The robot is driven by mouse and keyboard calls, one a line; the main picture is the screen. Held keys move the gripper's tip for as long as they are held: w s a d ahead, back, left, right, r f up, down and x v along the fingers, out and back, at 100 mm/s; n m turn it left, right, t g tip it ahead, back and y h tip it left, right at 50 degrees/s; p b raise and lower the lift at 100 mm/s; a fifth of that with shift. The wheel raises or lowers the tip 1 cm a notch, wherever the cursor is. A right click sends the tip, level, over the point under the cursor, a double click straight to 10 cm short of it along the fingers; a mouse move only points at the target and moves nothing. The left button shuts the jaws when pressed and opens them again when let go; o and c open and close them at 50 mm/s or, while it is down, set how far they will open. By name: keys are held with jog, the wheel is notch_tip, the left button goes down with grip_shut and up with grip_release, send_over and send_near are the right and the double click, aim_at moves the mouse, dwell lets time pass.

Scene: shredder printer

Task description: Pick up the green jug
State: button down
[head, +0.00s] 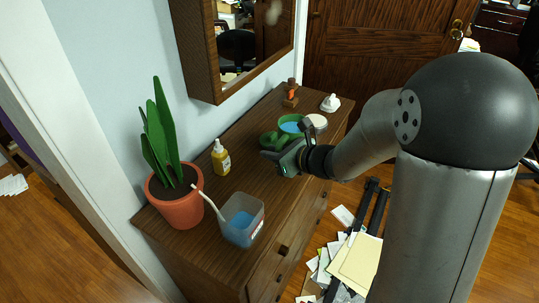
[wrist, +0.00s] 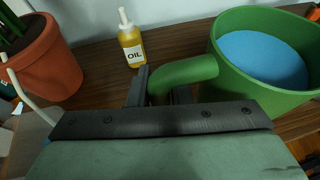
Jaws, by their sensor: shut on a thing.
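The green jug (head: 281,129) stands on the wooden dresser top, with blue contents showing inside it. In the wrist view the jug (wrist: 262,88) fills the right side, and its curved green handle (wrist: 190,70) reaches left between my fingers. My gripper (wrist: 160,88) is shut on that handle. In the head view my gripper (head: 272,154) comes in from the right at the jug's near side. The jug looks upright. Its underside is hidden, so I cannot tell whether it touches the dresser.
A yellow oil bottle (head: 221,160) stands left of the jug. A potted plant (head: 175,203) and a clear container with blue contents (head: 241,222) sit nearer. A round white-topped item (head: 317,121), a red-handled stamp (head: 291,95) and a white object (head: 330,103) are farther back.

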jog(key=s+d+r, duration=0.6)
jog(key=s+r, duration=0.1)
jog(key=s, duration=0.2)
jog(key=shift+s, duration=0.2)
dwell(0.4)
jog(key=shift+s+d, duration=0.1)
dwell(2.1)
